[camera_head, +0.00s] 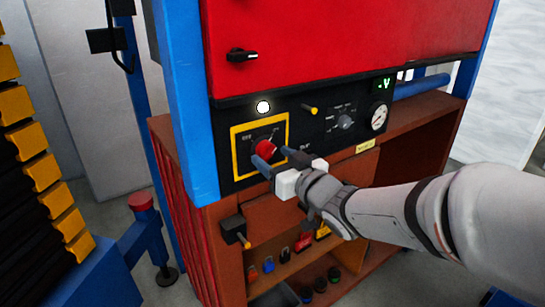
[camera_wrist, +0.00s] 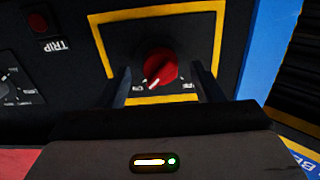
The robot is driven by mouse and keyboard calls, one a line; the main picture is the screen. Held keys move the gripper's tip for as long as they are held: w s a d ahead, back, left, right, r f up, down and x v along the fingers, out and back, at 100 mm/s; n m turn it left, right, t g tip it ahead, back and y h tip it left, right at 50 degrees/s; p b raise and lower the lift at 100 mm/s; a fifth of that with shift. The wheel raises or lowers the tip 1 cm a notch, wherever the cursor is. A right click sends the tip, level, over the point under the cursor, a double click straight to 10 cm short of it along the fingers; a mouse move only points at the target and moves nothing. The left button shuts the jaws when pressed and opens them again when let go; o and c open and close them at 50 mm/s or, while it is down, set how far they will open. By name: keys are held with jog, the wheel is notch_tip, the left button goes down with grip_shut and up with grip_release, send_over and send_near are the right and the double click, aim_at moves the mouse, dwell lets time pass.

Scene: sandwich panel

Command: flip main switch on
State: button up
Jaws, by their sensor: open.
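The main switch is a red rotary knob (camera_head: 265,149) inside a yellow square frame on the black panel. In the wrist view the red knob (camera_wrist: 161,66) has a white pointer mark aimed at its lower left, towards a small label that I cannot read clearly. My gripper (camera_head: 272,157) is in front of the knob with its two fingers apart. In the wrist view my gripper's fingers (camera_wrist: 164,85) stand to either side of the knob, and I see no clear contact. The gripper holds nothing.
The panel also carries a white round lamp (camera_head: 263,107), a yellow-tipped lever (camera_head: 310,109), a grey rotary selector (camera_head: 345,122), a gauge (camera_head: 379,118) and a green display (camera_head: 382,85). A red door (camera_head: 340,40) is above. An open shelf with padlocks (camera_head: 284,254) is below.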

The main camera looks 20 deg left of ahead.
jog(key=v, duration=0.6)
jog(key=shift+s, duration=0.15)
jog(key=shift+d, duration=0.1)
jog(key=d+f+m+h, duration=0.4)
jog(key=d+h, duration=0.2)
jog(key=d, duration=0.3)
jog(key=d+f+m+h, duration=0.3)
jog(key=d+f+h, duration=0.25)
jog(key=d, duration=0.45)
jog(key=s+d+f+m+g+h, duration=0.1)
jog(key=s+d+f+g, duration=0.1)
jog(key=s, duration=0.5)
jog(key=s+d+f+m+g+h, duration=0.1)
jog(key=s+d+f+g, duration=0.2)
jog(key=s+g, duration=0.4)
jog(key=shift+s+d+f+m, duration=0.2)
jog(key=shift+s+d+m, duration=0.05)
jog(key=shift+d+m, duration=0.15)
jog(key=shift+c, duration=0.6)
